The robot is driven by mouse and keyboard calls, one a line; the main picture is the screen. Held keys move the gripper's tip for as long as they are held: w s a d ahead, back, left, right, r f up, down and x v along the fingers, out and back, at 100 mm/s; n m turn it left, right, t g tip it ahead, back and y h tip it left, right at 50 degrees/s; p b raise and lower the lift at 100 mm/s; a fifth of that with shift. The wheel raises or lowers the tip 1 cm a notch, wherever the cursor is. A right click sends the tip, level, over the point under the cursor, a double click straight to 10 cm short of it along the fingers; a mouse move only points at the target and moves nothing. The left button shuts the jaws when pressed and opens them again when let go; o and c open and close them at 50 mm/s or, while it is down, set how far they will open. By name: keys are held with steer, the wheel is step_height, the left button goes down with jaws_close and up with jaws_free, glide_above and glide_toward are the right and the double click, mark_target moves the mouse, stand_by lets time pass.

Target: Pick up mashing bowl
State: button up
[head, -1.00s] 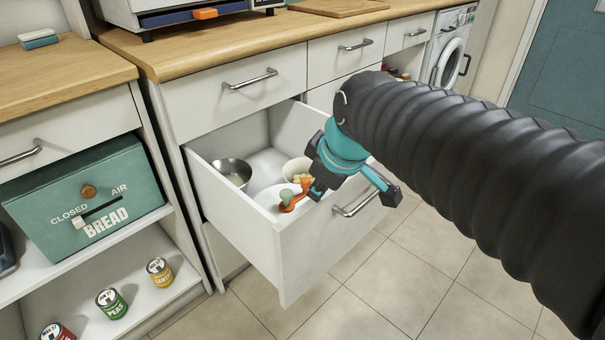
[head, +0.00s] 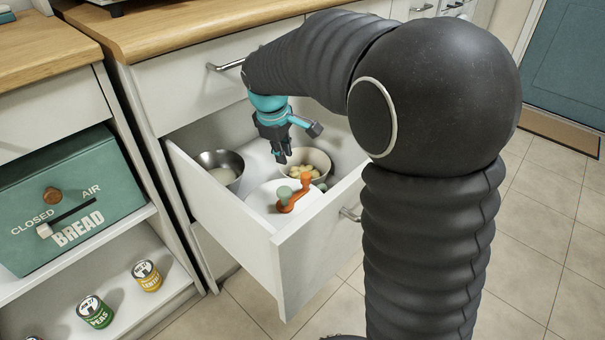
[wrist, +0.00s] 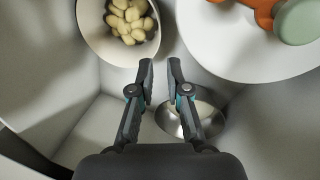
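A cream bowl (head: 318,156) holding several pale yellow lumps sits in the open drawer; it also shows at the top left of the wrist view (wrist: 92,38). A shiny metal bowl (head: 226,170) stands at the drawer's left; in the wrist view it is partly behind my right finger (wrist: 211,120). The frames do not label either as the mashing bowl. My gripper (head: 282,159) points down inside the drawer, between the two bowls and nearer the cream one. Its fingers (wrist: 160,69) are slightly apart, with nothing between them.
A white round dish (head: 262,201) fills the front of the drawer (head: 300,262), with an orange tool with a grey-green knob (head: 292,196) on it. Drawer walls surround the gripper. The worktop (head: 170,32) overhangs behind. A green bread box (head: 65,200) and cans stand left.

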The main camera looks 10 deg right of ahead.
steer(key=shift+d+b+x, duration=0.15)
steer(key=shift+b+x, duration=0.2)
steer(key=shift+x, duration=2.65)
steer(key=shift+d+b+x, duration=0.15)
steer(key=shift+b+x, duration=0.15)
steer(key=shift+x, duration=2.7)
steer(key=shift+r, duration=0.15)
jaws_close()
